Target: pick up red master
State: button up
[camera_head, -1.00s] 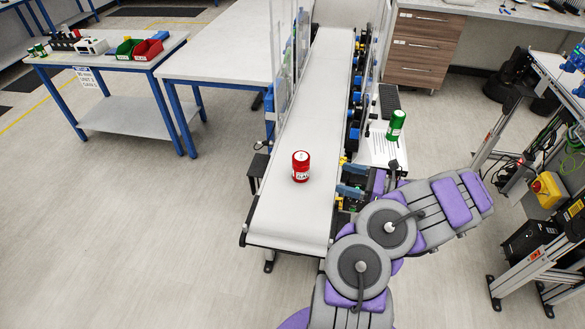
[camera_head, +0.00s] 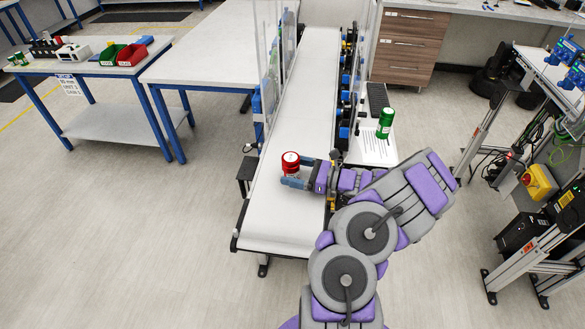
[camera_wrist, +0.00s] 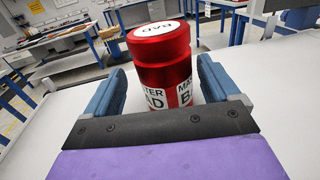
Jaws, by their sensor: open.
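The red master (camera_head: 290,160) is a red cylinder with a white label and a white top disc, standing upright on the white conveyor belt. In the wrist view the red master (camera_wrist: 163,65) stands between the two blue fingers, with its label partly readable as "BAD". My gripper (camera_head: 296,174) reaches in from the right, low over the belt at the can. In the wrist view my gripper (camera_wrist: 160,88) is open, with one finger on each side of the can. A gap shows on the left side; the right finger is close to the can. The can's base is hidden by the gripper.
The conveyor belt (camera_head: 297,110) runs away from me, with clear panels and blue parts along its sides. A green can (camera_head: 385,123) stands on a small side table at the right. Workbenches (camera_head: 205,65) stand at the left. The belt's near end is clear.

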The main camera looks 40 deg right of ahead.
aim_at(283, 171)
jog(key=w+a, duration=0.2)
jog(key=a, duration=0.1)
jog(key=shift+w+a+r+b, duration=0.1)
jog(key=shift+w+a+b, duration=0.1)
jog(key=shift+w+b, duration=0.15)
jog(key=d, duration=0.3)
jog(key=shift+w+d+f, duration=0.15)
jog(key=shift+d+f, duration=0.1)
jog(key=shift+f, duration=0.05)
jog(key=shift+a, duration=0.45)
jog(key=shift+c, duration=1.2)
jog(key=shift+a+r, duration=0.1)
jog(key=shift+a, duration=0.15)
jog(key=shift+c, duration=1.4)
jog(key=shift+d, duration=0.1)
jog(key=c, duration=0.7)
jog(key=shift+c, duration=0.5)
jog(key=shift+r, duration=0.1)
